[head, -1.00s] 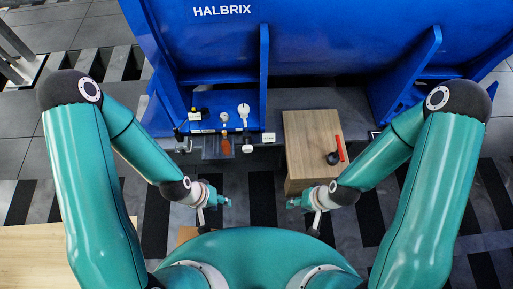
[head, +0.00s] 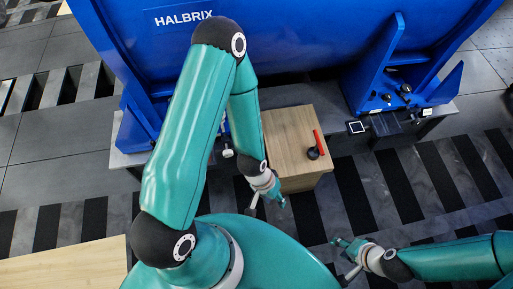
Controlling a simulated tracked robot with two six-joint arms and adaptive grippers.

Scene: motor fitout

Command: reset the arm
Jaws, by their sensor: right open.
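My left arm reaches up the middle of the head view, bends at the elbow and comes down. Its left gripper (head: 279,200) hangs just in front of the near edge of the wooden block. Its jaws are too small to judge. My right arm comes in low from the right edge, almost level. Its right gripper (head: 341,243) points left above the striped floor, open, with nothing seen in it. The two grippers are apart. The left arm hides part of the blue machine and its bench.
A wooden block (head: 283,128) carries a red-handled tool (head: 318,141) with a black end. The large blue machine (head: 285,35) spans the back, with dark fittings (head: 397,93) on its right foot. A pale wooden table (head: 65,267) stands at lower left. Striped floor (head: 420,200) lies open at right.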

